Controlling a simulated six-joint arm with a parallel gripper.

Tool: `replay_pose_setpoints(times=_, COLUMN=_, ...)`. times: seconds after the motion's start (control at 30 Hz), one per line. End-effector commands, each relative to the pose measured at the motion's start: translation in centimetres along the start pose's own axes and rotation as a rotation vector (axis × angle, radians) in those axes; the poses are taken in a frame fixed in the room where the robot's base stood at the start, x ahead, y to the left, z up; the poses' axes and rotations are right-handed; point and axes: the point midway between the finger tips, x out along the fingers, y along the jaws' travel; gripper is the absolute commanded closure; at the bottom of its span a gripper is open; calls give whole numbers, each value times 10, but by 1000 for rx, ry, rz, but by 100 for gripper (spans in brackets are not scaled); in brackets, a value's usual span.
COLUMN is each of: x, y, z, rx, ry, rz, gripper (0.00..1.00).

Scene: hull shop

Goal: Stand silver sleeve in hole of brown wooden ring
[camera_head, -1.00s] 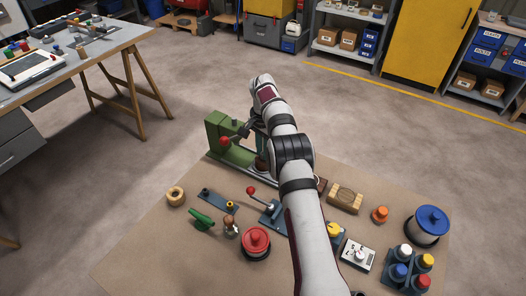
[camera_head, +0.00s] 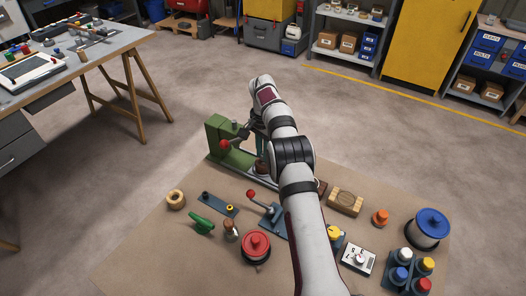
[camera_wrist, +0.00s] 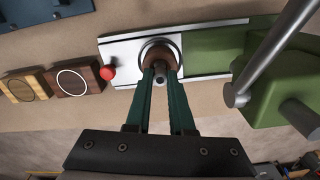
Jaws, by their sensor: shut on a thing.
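The silver sleeve (camera_wrist: 160,81) shows as a small grey round end between the green fingertips of my gripper (camera_wrist: 160,74) in the wrist view. My gripper is shut on it. The brown wooden ring (camera_wrist: 160,54) lies right at the fingertips, within a grey circle on a pale metal plate. The sleeve's end overlaps the ring in this view; I cannot tell how deep it sits or whether it is inside the hole. In the head view, my gripper (camera_head: 262,150) is partly hidden by my arm, over the brown ring beside the green press.
The green press (camera_head: 228,138) with a red-knobbed lever stands close to my gripper; its grey bar (camera_wrist: 268,55) shows at right. A tan ring (camera_head: 175,200), a red-lidded pot (camera_head: 256,243), wooden blocks (camera_head: 345,201) and a blue-lidded pot (camera_head: 430,225) stand around the table.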

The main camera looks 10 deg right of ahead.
Motion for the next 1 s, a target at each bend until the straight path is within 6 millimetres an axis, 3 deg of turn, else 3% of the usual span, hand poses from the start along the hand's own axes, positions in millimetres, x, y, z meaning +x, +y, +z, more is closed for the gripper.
replay_pose_setpoints(times=0.7, x=15, y=0, z=0, rx=0, ry=0, rz=1, gripper=100)
replay_pose_setpoints(times=0.73, x=15, y=0, z=0, rx=0, ry=0, rz=1, gripper=77)
replay_pose_setpoints(times=0.8, x=15, y=0, z=0, rx=0, ry=0, rz=0, gripper=67)
replay_pose_setpoints(times=1.0, x=15, y=0, z=0, rx=0, ry=0, rz=0, gripper=67)
